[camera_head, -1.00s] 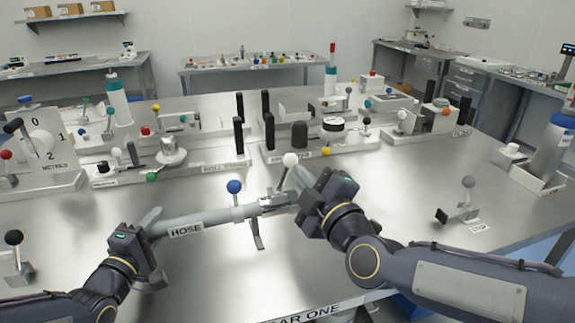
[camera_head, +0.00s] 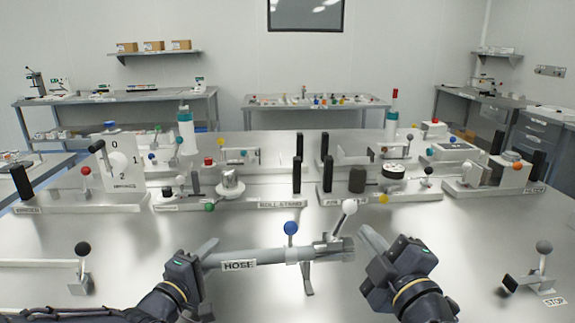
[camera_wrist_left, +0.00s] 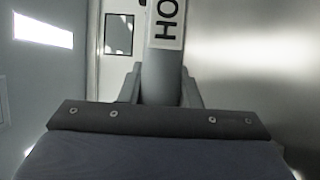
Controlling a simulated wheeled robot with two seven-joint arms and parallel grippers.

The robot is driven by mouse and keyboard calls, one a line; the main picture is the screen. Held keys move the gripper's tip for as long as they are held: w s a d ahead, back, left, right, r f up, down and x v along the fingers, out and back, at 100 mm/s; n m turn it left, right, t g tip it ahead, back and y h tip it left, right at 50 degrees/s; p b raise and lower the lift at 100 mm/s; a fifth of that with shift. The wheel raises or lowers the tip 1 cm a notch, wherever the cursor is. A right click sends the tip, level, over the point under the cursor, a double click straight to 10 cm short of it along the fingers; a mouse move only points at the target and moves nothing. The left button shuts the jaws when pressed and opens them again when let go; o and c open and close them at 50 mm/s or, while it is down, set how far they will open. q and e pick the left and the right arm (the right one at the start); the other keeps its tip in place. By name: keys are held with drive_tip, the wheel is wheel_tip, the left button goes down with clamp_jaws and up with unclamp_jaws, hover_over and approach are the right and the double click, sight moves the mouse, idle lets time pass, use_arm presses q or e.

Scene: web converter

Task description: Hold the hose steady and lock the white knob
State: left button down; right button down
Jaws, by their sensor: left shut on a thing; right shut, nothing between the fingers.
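The grey hose (camera_head: 255,259), labelled HOSE, lies level above the front of the metal table. My left gripper (camera_head: 207,252) is shut on the hose's left end; the left wrist view shows the hose (camera_wrist_left: 163,75) between the fingers. A clamp joint with a blue knob (camera_head: 291,228) and a white knob (camera_head: 349,207) sits at the hose's right end. The white knob stands up on a lever tilted to the right. My right gripper (camera_head: 366,236) is shut and empty, just right of the joint and apart from the white knob.
Behind the hose stand fixtures labelled ROLL STAND (camera_head: 280,204) with black posts and knobs. Another dark knob lever (camera_head: 82,249) stands at left.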

use_arm(q)
drive_tip(key=shift+a+f, duration=0.1)
drive_tip(key=shift+f, duration=0.25)
drive_tip(key=c, duration=1.1)
unclamp_jaws()
drive_tip(key=shift+o, duration=0.5)
drive_tip(key=shift+r, duration=0.2)
drive_tip(key=v, duration=1.2)
drive_tip(key=shift+r, duration=0.15)
